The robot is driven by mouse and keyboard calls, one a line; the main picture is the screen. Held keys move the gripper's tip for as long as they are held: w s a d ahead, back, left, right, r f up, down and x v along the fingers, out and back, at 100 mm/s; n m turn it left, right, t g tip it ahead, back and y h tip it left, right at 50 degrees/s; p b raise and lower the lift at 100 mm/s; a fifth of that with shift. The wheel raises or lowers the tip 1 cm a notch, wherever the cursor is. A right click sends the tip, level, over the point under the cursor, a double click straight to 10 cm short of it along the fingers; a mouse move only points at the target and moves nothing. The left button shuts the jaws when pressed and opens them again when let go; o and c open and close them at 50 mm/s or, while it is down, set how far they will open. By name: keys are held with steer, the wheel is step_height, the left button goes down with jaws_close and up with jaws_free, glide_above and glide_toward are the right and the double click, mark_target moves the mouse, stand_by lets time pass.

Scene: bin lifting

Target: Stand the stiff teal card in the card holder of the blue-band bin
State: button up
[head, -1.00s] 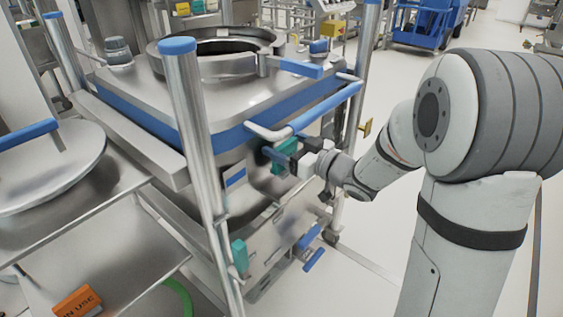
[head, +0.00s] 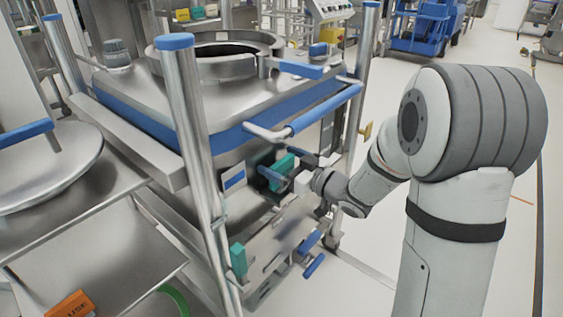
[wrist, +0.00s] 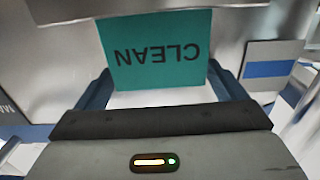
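The teal card (head: 279,171) is in my gripper (head: 284,164), in front of the side wall of the blue-band bin (head: 228,138). In the wrist view the card (wrist: 155,52) shows the word CLEAN upside down. The dark fingers of my gripper (wrist: 160,70) meet its left and right edges, so it is shut on the card. Bright metal lies close behind and above the card. I cannot clearly make out the card holder, nor whether the card touches it. A blue-and-white label (head: 235,180) is on the bin wall; a similar one (wrist: 275,68) shows right of the card.
A frame post (head: 190,130) with a blue cap stands left of the gripper. A blue-sleeved handle (head: 325,110) runs just above it. Another teal piece (head: 238,260) is low on the frame. An orange sign (head: 72,304) lies at lower left. Open floor (head: 370,265) lies to the right.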

steer(key=shift+o, duration=0.7)
steer(key=shift+r, duration=0.1)
